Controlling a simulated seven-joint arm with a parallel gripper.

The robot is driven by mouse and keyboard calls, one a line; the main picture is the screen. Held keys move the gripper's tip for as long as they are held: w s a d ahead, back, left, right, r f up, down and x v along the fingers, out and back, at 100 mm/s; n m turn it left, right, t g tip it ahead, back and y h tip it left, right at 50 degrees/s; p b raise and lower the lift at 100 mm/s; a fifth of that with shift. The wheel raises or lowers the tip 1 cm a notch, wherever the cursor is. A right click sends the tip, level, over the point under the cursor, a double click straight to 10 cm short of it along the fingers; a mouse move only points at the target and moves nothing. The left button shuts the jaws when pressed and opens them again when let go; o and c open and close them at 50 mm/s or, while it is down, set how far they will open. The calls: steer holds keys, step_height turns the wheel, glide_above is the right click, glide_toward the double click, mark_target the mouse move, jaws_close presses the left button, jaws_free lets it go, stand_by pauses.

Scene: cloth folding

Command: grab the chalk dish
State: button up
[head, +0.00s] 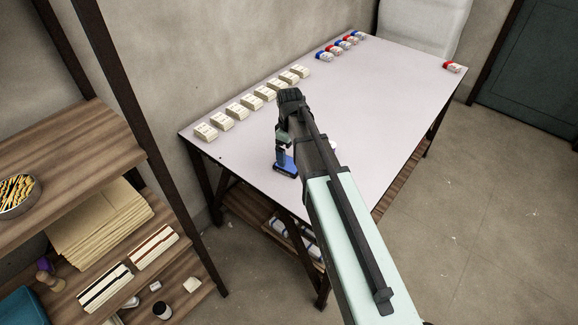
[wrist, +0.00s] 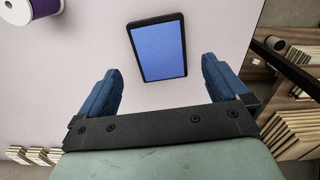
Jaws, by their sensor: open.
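I cannot tell for sure which thing is the chalk dish. A round bowl (head: 17,194) full of small yellow, orange and dark sticks stands on the wooden shelf at far left in the head view. A flat blue rectangle with a dark rim (wrist: 158,48) lies on the table; it could be a shallow dish or a tablet. In the head view it shows (head: 285,168) near the table's front edge. My gripper (wrist: 160,85) is open and empty, pointing down over the table. The blue rectangle shows between and beyond its fingers, apart from them.
The pale table (head: 390,90) carries a row of cream packs (head: 251,102) at the back and blue and red packs (head: 340,46). A white and purple spool (wrist: 28,8) lies near the rectangle. Shelves (head: 75,130) stand at left. The table's right half is mostly clear.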

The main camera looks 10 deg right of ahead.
mark_target(289, 164)
steer(key=shift+a+f, duration=0.1)
steer(key=shift+f, duration=2.65)
steer(key=c, duration=1.1)
